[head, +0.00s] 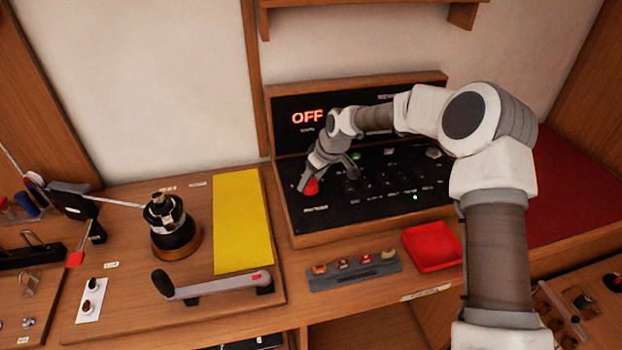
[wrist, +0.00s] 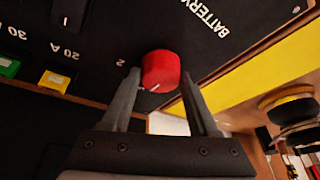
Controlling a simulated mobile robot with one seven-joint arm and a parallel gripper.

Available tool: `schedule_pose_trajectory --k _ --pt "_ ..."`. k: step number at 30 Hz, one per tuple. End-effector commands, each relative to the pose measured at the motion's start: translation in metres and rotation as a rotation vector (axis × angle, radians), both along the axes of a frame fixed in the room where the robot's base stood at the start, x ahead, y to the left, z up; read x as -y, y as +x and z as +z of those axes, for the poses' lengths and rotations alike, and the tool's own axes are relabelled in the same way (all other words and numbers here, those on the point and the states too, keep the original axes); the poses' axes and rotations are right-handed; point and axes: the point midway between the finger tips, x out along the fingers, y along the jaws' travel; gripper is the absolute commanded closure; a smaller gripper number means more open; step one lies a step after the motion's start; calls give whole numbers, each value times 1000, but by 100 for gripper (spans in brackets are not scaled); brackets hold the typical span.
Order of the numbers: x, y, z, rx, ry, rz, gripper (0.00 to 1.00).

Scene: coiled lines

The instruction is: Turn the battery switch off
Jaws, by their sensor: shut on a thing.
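The battery switch is a round red knob (head: 312,186) at the lower left of the black panel (head: 375,210) in the head view. In the wrist view the same red knob (wrist: 161,68) sits between my fingertips, with the word BATTERY and a figure 2 printed near it. A short white mark shows on its near edge. My gripper (head: 309,183) reaches down from the upper right and is shut on the knob; it also shows in the wrist view (wrist: 160,80). A lit display (head: 307,117) on the upright panel above reads OFF in orange-red.
A row of coloured fuses (head: 354,265) and a red tray (head: 432,247) stand in front of the panel. To the left are a yellow sheet (head: 240,222), a winch (head: 173,228) and a crank handle (head: 212,288). A wooden rim frames the panel.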

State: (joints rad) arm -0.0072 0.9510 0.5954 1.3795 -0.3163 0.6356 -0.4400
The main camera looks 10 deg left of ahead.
Motion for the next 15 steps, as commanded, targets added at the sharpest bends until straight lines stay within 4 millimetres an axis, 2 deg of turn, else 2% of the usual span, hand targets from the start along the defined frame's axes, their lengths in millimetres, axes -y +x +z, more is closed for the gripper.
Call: schedule_pose_trajectory --k 15 --pt "0 0 0 -1 0 44 95"
